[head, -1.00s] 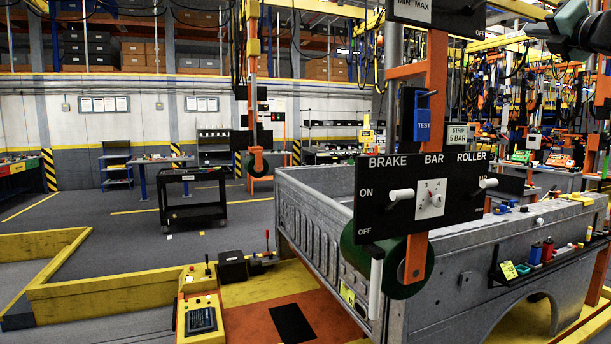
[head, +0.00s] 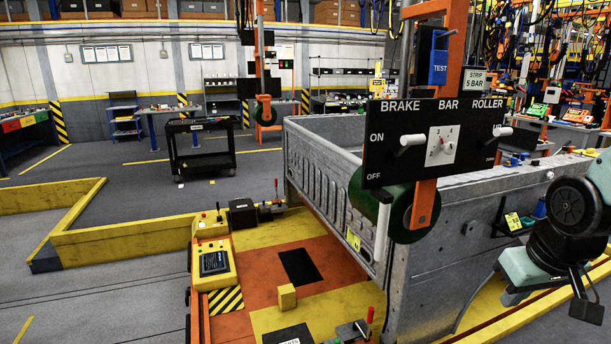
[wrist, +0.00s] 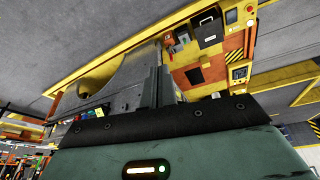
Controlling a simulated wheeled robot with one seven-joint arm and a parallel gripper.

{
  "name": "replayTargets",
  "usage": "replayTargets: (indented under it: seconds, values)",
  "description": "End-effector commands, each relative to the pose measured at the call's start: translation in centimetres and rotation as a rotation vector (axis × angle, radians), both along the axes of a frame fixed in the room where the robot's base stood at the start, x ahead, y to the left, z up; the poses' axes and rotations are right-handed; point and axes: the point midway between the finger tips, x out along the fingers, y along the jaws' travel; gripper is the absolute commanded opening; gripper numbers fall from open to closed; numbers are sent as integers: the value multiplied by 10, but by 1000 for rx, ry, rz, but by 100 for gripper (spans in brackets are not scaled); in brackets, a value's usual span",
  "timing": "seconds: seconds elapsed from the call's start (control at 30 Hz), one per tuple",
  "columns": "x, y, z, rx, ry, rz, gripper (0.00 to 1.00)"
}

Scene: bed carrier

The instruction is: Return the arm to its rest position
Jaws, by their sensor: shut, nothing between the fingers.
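My arm (head: 568,215), pale green with dark joints, is folded at the right edge of the head view, beside the grey metal truck bed (head: 440,255). In the wrist view my gripper (wrist: 160,78) shows as dark fingers close together, with nothing held between them. The truck bed also shows beyond the fingers in the wrist view (wrist: 115,100). Which end parts in the head view are the fingers is hard to tell.
A black control panel (head: 437,138) hangs on an orange post in front of the truck bed. A yellow control box (head: 213,262) and a small yellow block (head: 287,297) are at the lower middle. A black cart (head: 200,148) stands behind. Grey floor is open at left.

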Motion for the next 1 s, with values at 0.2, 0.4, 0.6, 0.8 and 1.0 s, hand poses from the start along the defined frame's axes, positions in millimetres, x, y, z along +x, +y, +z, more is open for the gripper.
replayTargets:
  seconds: [0.2,0.4,0.6,0.8,1.0]
  values:
    - [-59,79,-11,47,158,125,0]
    - [-117,159,-1,17,250,417,0]
    - [-164,193,4,-19,308,590,0]
    - [-170,196,5,-25,315,610,0]
    - [-169,196,5,-24,314,610,0]
